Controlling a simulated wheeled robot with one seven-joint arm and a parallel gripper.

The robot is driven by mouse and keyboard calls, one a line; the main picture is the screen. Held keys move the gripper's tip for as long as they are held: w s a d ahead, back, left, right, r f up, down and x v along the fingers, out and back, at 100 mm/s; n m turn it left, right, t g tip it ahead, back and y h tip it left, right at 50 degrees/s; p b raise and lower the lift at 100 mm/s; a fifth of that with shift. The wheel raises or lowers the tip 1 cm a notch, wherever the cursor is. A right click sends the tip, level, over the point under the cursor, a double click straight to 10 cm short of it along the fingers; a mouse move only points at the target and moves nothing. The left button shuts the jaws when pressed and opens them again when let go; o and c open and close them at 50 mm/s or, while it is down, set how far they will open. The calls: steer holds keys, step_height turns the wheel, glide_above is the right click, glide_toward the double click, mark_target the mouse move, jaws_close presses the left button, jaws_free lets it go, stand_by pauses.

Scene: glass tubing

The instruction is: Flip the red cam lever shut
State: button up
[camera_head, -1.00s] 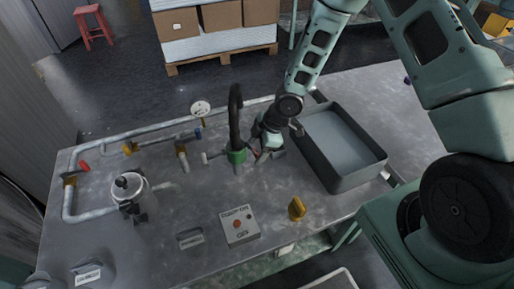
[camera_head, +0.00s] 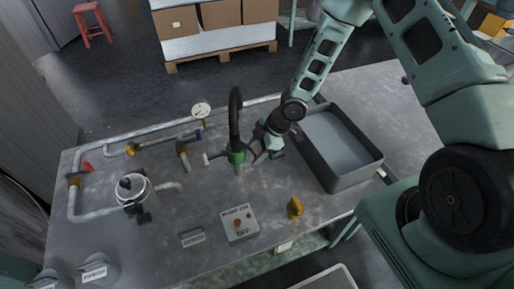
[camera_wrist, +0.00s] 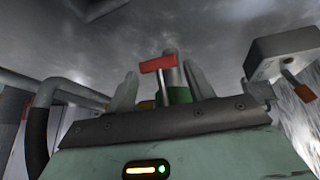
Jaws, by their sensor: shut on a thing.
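The green coupling (camera_head: 237,157) sits at the lower end of a black hose (camera_head: 235,115) on the table. In the wrist view, the coupling (camera_wrist: 179,95) shows behind the red cam lever (camera_wrist: 158,64). My gripper (camera_head: 256,153) is just right of the coupling, low over the table, and is shut on the lever. In the wrist view, my gripper (camera_wrist: 162,88) has one finger on each side of the lever. The contact is partly hidden by the gripper body, and the lever is hard to make out in the head view.
A grey tray (camera_head: 346,173) stands close to the right of my gripper. A control box (camera_head: 239,226) and a yellow knob (camera_head: 295,208) are in front. Pipes and a metal canister (camera_head: 137,192) stand left.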

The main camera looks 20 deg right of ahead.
steer(key=o, duration=0.8)
steer(key=shift+w+a, duration=0.15)
steer(key=shift+w, duration=0.2)
steer(key=shift+o, duration=0.3)
steer(key=shift+s+r, duration=0.1)
steer(key=p+v, duration=0.7)
steer(key=v, duration=1)
steer(key=shift+d, duration=0.2)
steer(key=s+a+r+m+h, duration=0.1)
steer(key=s+a+r+m, duration=0.2)
steer(key=s+r, duration=0.4)
steer(key=s+a+r+m+g+h, duration=0.1)
steer(key=s+a+r+m+h, duration=0.1)
steer(key=s+a+r, duration=0.4)
steer(key=s+a+r+m+h, duration=0.1)
steer(key=s+a+r+m, duration=0.2)
steer(key=s+a+r, duration=0.2)
steer(key=s+r, duration=0.3)
steer(key=s, duration=0.3)
steer(key=shift+s+m+g+h, duration=0.2)
steer(key=shift+m+g+h, duration=0.1)
steer(key=shift+g+h, duration=0.1)
